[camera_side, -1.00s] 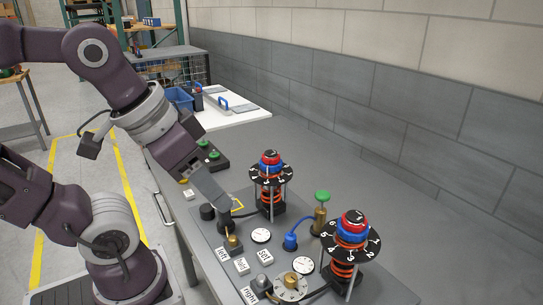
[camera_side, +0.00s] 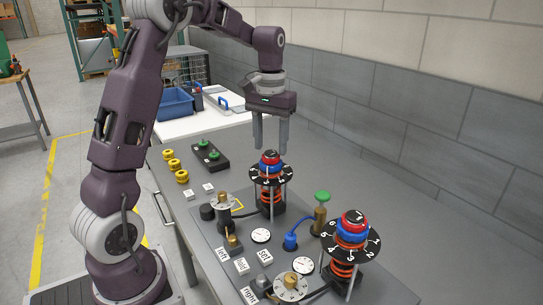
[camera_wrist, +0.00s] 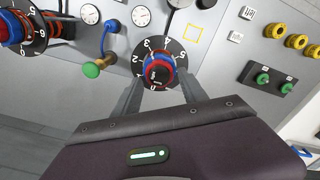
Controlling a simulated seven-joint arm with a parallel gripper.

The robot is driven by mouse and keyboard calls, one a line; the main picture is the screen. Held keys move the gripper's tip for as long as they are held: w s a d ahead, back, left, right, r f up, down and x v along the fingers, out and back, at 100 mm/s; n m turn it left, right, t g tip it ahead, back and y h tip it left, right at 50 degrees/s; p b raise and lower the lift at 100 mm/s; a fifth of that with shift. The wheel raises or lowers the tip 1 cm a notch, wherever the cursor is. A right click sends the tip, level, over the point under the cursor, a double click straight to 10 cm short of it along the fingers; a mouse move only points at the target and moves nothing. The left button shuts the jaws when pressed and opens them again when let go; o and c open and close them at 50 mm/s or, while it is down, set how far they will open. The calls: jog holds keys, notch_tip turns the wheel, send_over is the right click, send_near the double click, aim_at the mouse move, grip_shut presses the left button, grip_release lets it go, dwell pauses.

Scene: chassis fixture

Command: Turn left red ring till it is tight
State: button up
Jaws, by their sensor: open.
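The far dial stack carries a red ring (camera_side: 270,156) on top, with a blue ring (camera_side: 270,166) below and a black numbered disc (camera_side: 259,176) under that. My gripper (camera_side: 269,148) points straight down above this stack, open and empty. In the wrist view the red ring (camera_wrist: 158,68) lies between the two spread fingers; contact cannot be seen. A like red ring (camera_side: 353,216) tops the nearer stack at the right. The labels "left" (camera_side: 222,254) and "right" (camera_side: 249,295) stand on the plate's front side.
A green-topped valve (camera_side: 322,197) and a blue fitting (camera_side: 290,241) stand between the stacks. Gauges (camera_side: 261,235) lie on the plate. A black box with green buttons (camera_side: 209,152) and several yellow rings (camera_side: 174,164) are farther back. The bench by the wall is clear.

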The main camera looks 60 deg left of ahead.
jog(key=shift+f, duration=1.15)
